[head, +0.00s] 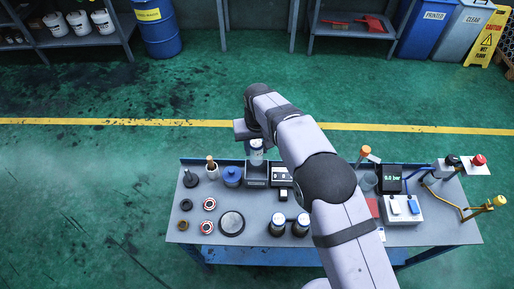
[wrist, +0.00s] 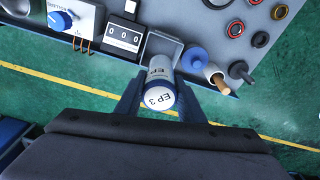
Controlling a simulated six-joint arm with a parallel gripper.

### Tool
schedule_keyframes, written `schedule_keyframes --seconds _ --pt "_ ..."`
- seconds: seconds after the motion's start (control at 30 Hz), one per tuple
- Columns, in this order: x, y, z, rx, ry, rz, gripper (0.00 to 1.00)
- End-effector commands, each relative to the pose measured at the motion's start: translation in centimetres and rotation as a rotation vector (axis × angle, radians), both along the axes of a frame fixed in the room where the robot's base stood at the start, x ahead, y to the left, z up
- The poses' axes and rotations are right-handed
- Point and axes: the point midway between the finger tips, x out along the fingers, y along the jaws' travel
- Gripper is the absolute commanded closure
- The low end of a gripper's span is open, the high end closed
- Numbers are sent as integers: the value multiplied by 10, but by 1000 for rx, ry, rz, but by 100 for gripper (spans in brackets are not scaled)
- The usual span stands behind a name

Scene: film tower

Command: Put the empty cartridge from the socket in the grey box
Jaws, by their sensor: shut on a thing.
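The cartridge also shows in the head view (head: 256,154), upright beneath my wrist at the bench's back edge. A grey open box (head: 255,182) stands directly below it; its rim shows behind the cartridge in the wrist view (wrist: 162,38). The cartridge's lower end overlaps the box opening; I cannot tell whether it is inside or above. I see no clear empty socket; my arm hides part of the bench.
Two dark cylinders (head: 289,226) stand near the front. Bare bench top (head: 255,210) lies before the box.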

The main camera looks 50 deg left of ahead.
Motion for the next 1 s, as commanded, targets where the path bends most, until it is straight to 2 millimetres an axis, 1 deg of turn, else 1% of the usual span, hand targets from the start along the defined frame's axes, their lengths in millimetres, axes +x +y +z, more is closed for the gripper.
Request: schedule_keyframes --seconds 0.27,0.7,1.0 --pt "0 0 -10 1 0 -1 90" --pt "0 0 -39 0 0 -1 90" --pt "0 0 -44 1 0 -1 90"
